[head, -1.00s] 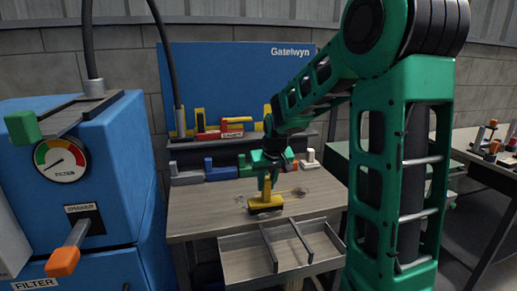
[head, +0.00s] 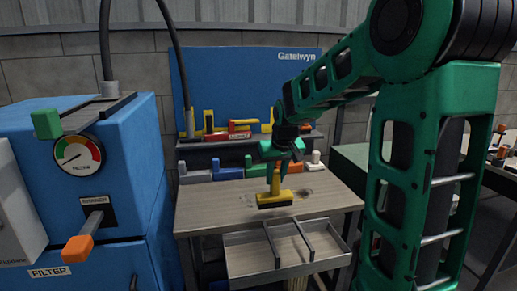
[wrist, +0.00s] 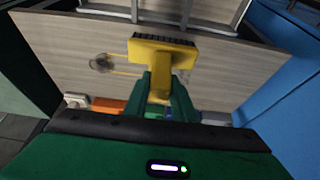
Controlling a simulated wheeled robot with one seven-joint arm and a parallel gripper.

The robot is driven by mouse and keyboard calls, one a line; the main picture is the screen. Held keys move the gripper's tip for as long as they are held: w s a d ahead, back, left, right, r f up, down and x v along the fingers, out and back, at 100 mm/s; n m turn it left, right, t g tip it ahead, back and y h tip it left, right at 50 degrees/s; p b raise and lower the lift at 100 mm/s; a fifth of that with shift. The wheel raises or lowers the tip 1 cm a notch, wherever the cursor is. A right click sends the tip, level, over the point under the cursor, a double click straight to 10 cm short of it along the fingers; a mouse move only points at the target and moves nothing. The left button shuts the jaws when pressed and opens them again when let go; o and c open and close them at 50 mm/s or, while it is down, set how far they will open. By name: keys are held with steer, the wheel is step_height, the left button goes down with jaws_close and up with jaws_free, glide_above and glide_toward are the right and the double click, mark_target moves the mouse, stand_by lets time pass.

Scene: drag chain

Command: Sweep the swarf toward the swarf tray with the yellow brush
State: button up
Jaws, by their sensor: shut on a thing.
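The yellow brush (head: 275,199) has dark bristles and is over the wooden bench top near its front edge. Its handle is upright between the fingers of my gripper (head: 276,172), which is shut on it. The brush also shows in the wrist view (wrist: 162,57), bristles toward the tray side. I cannot tell whether the bristles touch the wood. The grey swarf tray (head: 247,238), with dividers, sits below the bench's front edge.
Colored bins (head: 228,174) line the back of the bench (head: 210,210), below a shelf with yellow and red items. A blue filter machine (head: 125,205) with an orange-tipped lever stands at the left. The left part of the bench top is clear.

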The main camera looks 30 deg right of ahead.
mark_target(275, 170)
steer(key=shift+r, duration=1.55)
